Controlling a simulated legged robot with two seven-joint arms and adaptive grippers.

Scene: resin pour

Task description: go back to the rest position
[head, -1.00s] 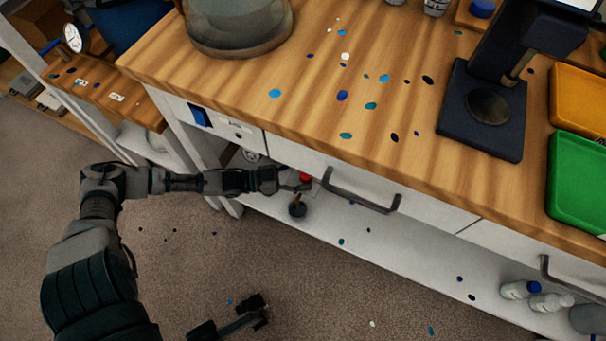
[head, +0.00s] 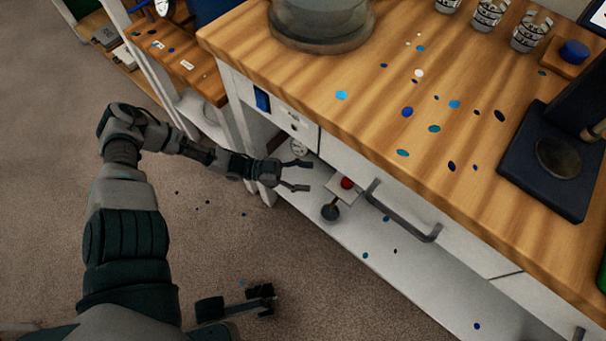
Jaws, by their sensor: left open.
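My left gripper (head: 308,176) is open and empty, with its two fingers spread. It is in front of the bench, just below the wooden top's edge. A red knob (head: 347,183) on a small pale plate is to the right of its fingertips, with a visible gap between. A dark round-ended part (head: 330,212) hangs just below the knob. My right gripper is not in view.
The wooden bench top (head: 320,100) carries a glass vessel (head: 320,20), several patterned cups (head: 488,14), a dark stand (head: 550,160) and scattered blue spots. A drawer handle (head: 405,215) juts out right of the knob. The carpet floor (head: 60,150) at left is open.

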